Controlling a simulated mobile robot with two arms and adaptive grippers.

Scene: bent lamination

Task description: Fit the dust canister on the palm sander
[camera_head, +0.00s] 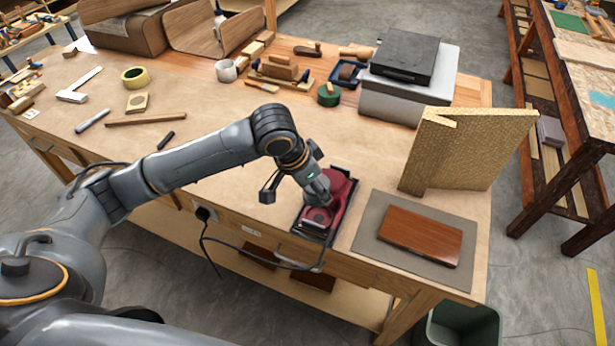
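A dark red tool, seemingly the palm sander (341,186), sits in a shallow black tray (303,236) at the bench's front edge. A round dark red part with a dark centre (318,217) is at the tray's near end. I cannot tell whether it belongs to the sander or is the dust canister. My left gripper (324,204) reaches down over the tray, at or very close to the red parts. Its fingertips are small and partly hidden, so I cannot tell whether it grips anything. My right gripper is not in view.
A grey mat (369,234) with a reddish wooden board (420,235) lies right of the tray. A gold textured panel (470,150) stands behind it. A black cord (235,252) hangs along the front edge. The bench's middle (350,135) is mostly clear.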

